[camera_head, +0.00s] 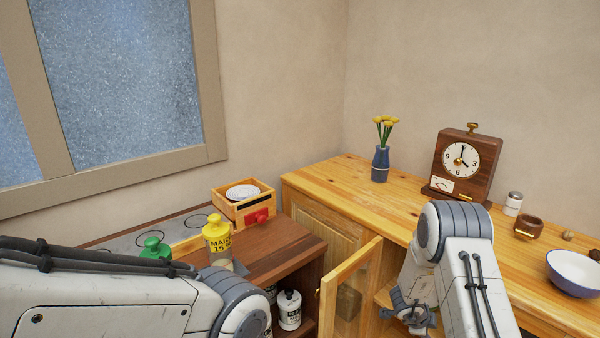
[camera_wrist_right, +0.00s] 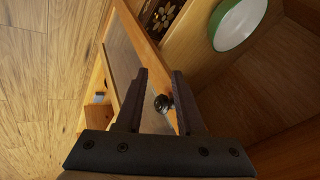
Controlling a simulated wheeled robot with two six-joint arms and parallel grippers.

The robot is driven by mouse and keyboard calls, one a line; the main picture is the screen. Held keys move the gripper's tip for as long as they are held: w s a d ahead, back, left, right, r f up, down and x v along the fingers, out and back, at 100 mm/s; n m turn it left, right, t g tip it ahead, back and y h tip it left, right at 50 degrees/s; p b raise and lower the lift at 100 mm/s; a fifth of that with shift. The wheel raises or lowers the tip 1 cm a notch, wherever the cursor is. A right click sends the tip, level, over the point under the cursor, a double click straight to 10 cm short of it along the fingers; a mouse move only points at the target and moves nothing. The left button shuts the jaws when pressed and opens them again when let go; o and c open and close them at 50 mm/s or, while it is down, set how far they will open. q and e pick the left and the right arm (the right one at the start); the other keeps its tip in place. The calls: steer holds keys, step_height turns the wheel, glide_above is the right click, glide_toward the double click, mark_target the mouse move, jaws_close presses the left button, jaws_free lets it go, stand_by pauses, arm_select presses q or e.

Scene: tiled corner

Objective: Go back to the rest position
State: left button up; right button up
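My right gripper (camera_head: 412,316) is low in front of the wooden cabinet on the right, partly hidden by my own arm. In the right wrist view my right gripper (camera_wrist_right: 158,74) has its two fingers apart, with nothing held. A dark round knob (camera_wrist_right: 162,103) shows in the gap between the fingers; I cannot tell how far beyond them it is. The glass-paned cabinet door (camera_head: 345,292) stands open, close to the left of the gripper; it also shows in the wrist view (camera_wrist_right: 125,50). My left arm crosses the lower left; its gripper is out of view.
On the wooden counter (camera_head: 335,180) stand a flower vase (camera_head: 380,165), a clock (camera_head: 465,165), a shaker (camera_head: 513,204) and a bowl (camera_head: 575,272). A yellow canister (camera_head: 217,240) and a drawer box (camera_head: 243,207) stand on the left unit. A green-rimmed bowl (camera_wrist_right: 238,24) is inside the cabinet.

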steer(key=a+r+n+t+y, duration=0.3)
steer(key=a+r+n+y, duration=0.2)
steer(key=a+r+n, duration=0.7)
steer(key=s+a+r+n+g, duration=0.1)
steer(key=s+a+r+n, duration=0.1)
steer(key=s+r+n, duration=0.3)
steer(key=s+a+r+n+g+y, duration=0.1)
steer(key=s+a+n, duration=0.1)
steer(key=s, duration=0.5)
steer(key=s+a+r+n+g, duration=0.1)
steer(key=s+a+r+n, duration=0.1)
steer(key=s+r+n, duration=0.3)
steer(key=s+a+r+n+g+y+p, duration=0.1)
steer(key=s+a+r+n+g+p, duration=0.2)
steer(key=s+a+r+n+p, duration=0.3)
steer(key=s+a+r+p, duration=0.4)
steer(key=s+a+r, duration=0.3)
steer(key=s, duration=0.2)
steer(key=shift+s+r, duration=0.2)
steer(key=shift+r, duration=0.15)
